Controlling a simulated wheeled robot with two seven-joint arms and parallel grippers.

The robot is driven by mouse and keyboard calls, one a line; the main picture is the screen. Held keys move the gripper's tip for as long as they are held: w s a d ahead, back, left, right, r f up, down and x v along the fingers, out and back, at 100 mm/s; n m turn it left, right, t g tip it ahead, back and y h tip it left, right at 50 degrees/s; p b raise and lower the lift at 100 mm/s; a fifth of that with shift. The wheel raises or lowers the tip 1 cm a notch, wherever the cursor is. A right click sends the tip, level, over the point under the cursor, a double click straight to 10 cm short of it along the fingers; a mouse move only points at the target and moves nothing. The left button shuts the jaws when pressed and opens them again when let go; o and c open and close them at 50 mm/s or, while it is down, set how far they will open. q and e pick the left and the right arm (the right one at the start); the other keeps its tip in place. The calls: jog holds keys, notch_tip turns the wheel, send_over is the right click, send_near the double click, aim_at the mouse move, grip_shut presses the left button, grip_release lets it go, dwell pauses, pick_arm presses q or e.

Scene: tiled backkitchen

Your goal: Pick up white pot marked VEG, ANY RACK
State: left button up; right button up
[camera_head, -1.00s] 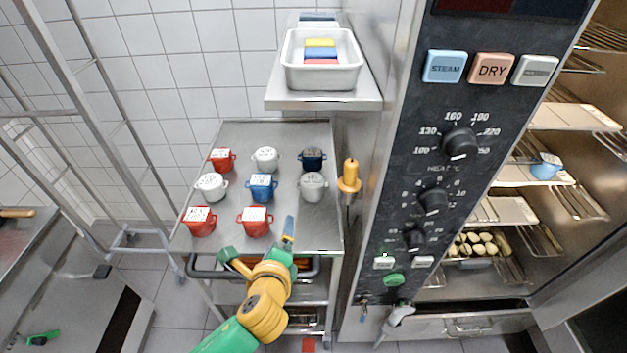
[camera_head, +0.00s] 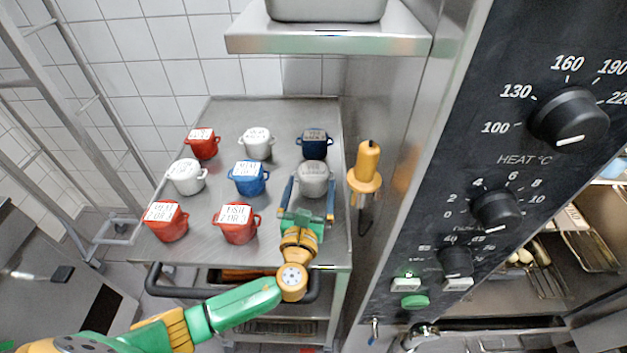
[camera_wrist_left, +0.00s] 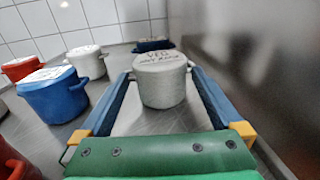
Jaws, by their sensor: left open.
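The white pot marked VEG, ANY RACK (camera_head: 314,181) looks greyish white and stands upright on the steel trolley top (camera_head: 225,120), at its right side. In the left wrist view the same pot (camera_wrist_left: 163,88) shows its lid label, "VEG ANY RACK". My left gripper (camera_head: 309,190) is open, with one blue finger on each side of the pot. The left wrist view shows the fingers (camera_wrist_left: 162,78) straddling it, not closed on it; whether either finger touches it I cannot tell. My right gripper is not in view.
A dark blue pot (camera_head: 314,144) stands behind it and a blue pot (camera_head: 249,179) to its left. Other white pots (camera_head: 257,144) and red pots (camera_head: 238,224) share the trolley. A yellow-handled tool (camera_head: 366,165) and the oven panel (camera_head: 500,180) are close on the right.

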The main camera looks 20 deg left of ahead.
aim_at(313, 174)
pick_arm(q)
jog(key=w, duration=0.4)
jog(key=shift+a+r, duration=0.1)
jog(key=shift+a, duration=0.2)
jog(key=c, duration=1.4)
